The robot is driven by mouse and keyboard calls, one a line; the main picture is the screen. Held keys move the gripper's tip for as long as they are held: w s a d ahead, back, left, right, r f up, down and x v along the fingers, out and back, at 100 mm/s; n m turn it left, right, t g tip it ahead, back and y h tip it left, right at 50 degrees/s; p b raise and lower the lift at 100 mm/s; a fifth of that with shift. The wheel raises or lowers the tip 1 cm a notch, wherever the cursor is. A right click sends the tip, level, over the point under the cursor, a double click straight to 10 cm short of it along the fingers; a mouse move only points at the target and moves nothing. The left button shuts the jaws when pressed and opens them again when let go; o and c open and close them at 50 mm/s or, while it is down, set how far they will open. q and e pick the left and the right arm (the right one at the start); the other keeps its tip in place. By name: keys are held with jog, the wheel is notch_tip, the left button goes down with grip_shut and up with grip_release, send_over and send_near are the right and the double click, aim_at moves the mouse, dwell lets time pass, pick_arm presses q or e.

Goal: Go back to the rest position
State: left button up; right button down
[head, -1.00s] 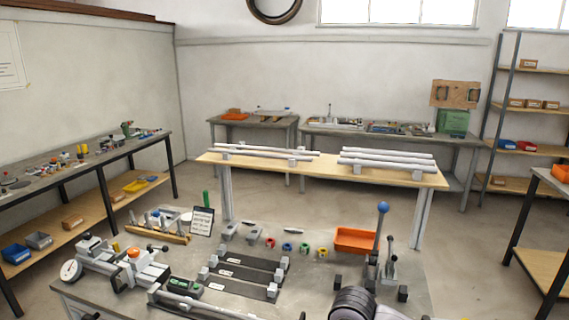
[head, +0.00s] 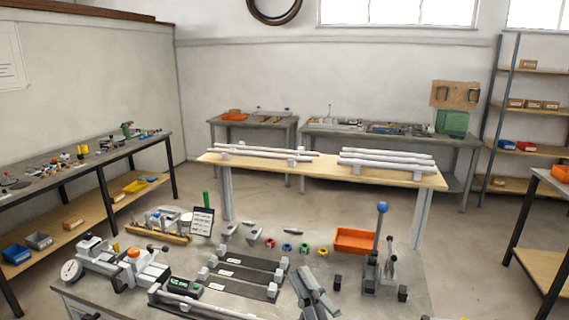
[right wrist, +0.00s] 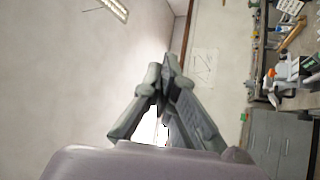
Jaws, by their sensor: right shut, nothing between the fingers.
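My right gripper (head: 308,275) is at the bottom of the head view, grey, with its fingers angled upward. It appears in front of the near workbench (head: 400,262), just right of the dark frame jig strips (head: 245,275). In the right wrist view its fingers (right wrist: 161,72) meet at the tips with nothing between them. That view shows mostly blank wall behind the fingers, with a bench off to the right. My left gripper is not in view.
The bench holds an orange tray (head: 356,240), a blue-knobbed lever press (head: 379,235), several small coloured rings (head: 287,247) and a vise-like fixture with a dial (head: 115,262). A wooden table (head: 325,168) behind carries pale tubes (head: 385,158). Open floor lies around the benches.

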jog(key=s+d+f+m+g+h, duration=0.2)
jog(key=d+f+m+g+h, duration=0.2)
jog(key=d+f+m+h, duration=0.45)
jog(key=s+d+f+m+g+h, duration=0.25)
jog(key=d+f+m, duration=0.35)
jog(key=f, duration=0.6)
jog(key=s+d+f+m+g, duration=0.1)
jog(key=s+f+g, duration=0.45)
jog(key=s, duration=0.35)
jog(key=s+d+f+m+g, duration=0.1)
jog(key=s+f+m+g, duration=0.1)
jog(key=s+f+g, duration=0.55)
notch_tip(320, 180, down, 24)
jog(key=s+t, duration=0.2)
jog(key=s, duration=0.1)
jog(key=s+d+f+g, duration=0.1)
jog(key=s+d+f, duration=0.2)
jog(key=s+f, duration=1.4)
jog(key=shift+d+f+g+b, duration=0.15)
jog(key=shift+f+g+b, duration=0.25)
jog(key=shift+f, duration=0.2)
